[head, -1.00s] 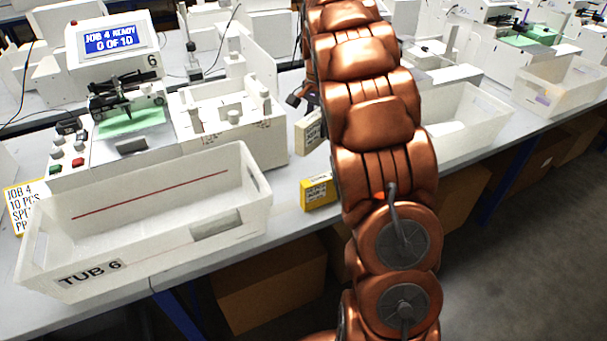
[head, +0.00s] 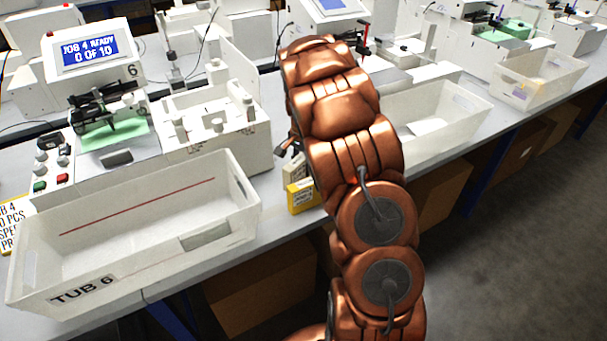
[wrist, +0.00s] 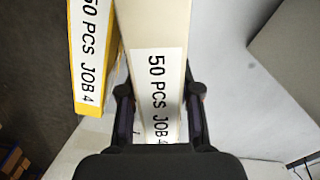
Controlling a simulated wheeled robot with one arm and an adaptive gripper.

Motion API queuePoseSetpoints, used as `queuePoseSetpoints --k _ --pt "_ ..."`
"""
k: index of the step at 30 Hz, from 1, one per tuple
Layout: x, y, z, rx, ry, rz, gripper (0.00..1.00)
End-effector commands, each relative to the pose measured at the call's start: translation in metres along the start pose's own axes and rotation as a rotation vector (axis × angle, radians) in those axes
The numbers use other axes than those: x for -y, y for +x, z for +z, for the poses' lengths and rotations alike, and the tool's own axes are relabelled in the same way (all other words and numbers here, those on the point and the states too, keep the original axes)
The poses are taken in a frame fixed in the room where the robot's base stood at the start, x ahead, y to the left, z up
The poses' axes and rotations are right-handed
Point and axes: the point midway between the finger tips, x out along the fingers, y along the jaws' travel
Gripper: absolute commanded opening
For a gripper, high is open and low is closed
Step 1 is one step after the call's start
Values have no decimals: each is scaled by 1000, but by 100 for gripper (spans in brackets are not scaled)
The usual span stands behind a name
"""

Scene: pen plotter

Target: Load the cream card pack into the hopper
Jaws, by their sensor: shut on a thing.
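The cream card pack (wrist: 157,105) with a "50 PCS JOB 4" label is between my gripper's two fingers in the wrist view. My gripper (wrist: 159,118) is shut on its sides. A yellow card pack (wrist: 93,50) with the same kind of label stands just left of it in that view. In the head view, the yellow pack (head: 303,195) is on the table near the front edge, and my arm hides most of the cream pack and gripper. Station 6's white unit with upright posts (head: 205,135) may be the hopper; I cannot tell for sure.
The white bin labelled TUB 6 (head: 150,262) sits at the table's front left. The machine's screen (head: 85,50) reads "JOB 4 READY 0 OF 10". Another white tub (head: 455,105) stands right of my arm. A small table area shows around the yellow pack.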

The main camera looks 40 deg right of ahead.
Motion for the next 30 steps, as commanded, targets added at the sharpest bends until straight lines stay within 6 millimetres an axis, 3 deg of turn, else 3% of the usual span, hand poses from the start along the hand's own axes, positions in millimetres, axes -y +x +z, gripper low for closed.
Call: queuePoseSetpoints --k 12,23,24,30 --pt "-1 44 1 1 0 3 0" --pt "0 48 0 0 0 0 0" --pt "0 47 0 -1 0 0 37" --pt "0 46 0 -1 0 0 58"
